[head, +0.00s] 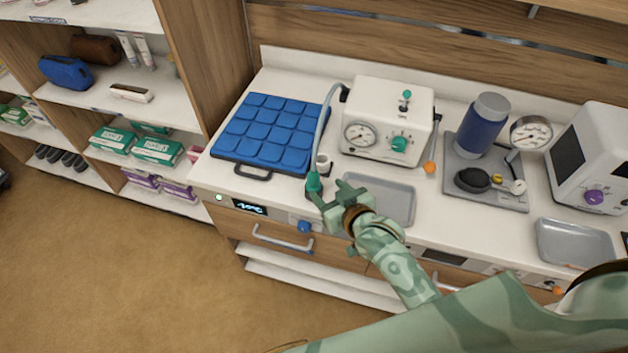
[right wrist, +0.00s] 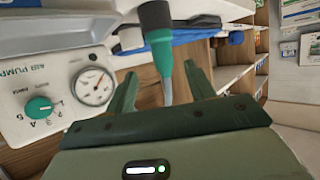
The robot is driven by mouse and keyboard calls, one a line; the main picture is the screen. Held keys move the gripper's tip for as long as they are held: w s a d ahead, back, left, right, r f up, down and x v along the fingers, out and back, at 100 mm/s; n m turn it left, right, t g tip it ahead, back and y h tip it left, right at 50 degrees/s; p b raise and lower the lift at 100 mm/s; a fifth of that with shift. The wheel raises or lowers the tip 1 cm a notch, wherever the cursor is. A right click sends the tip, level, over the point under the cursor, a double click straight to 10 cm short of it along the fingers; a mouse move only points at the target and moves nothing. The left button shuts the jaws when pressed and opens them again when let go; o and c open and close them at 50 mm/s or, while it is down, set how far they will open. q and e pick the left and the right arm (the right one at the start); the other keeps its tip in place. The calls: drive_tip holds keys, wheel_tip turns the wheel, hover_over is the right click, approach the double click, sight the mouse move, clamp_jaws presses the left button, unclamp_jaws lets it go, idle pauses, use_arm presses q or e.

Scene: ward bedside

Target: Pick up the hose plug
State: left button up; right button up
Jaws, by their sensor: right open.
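The hose plug (head: 314,182) is a green piece with a dark end, on the end of a grey hose (head: 325,112) that comes from the air pump (head: 386,125). My right gripper (head: 331,194) is open right at the plug, over the front of the counter. In the right wrist view the plug (right wrist: 160,48) shows between and just beyond the open fingers (right wrist: 162,88), with the hose running toward the palm. No grip on it shows. My left gripper is not in view.
A blue padded mat (head: 265,132) lies left of the pump. A small white-topped fitting (head: 323,163) stands just behind the plug. A grey tray (head: 388,200) lies to the right, with a device base (head: 485,185) beyond. Shelves (head: 105,95) stand at left.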

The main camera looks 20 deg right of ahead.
sight(318, 182)
drive_tip(key=x, duration=0.4)
drive_tip(key=shift+w+f+b, duration=0.15)
drive_tip(key=shift+b, duration=0.25)
drive_tip(key=x, duration=0.1)
drive_tip(key=b+x, duration=0.1)
drive_tip(key=x, duration=0.3)
drive_tip(key=shift+a+f, duration=0.25)
drive_tip(key=shift+f, duration=0.05)
drive_tip(key=shift+w, duration=0.15)
drive_tip(key=c, duration=1)
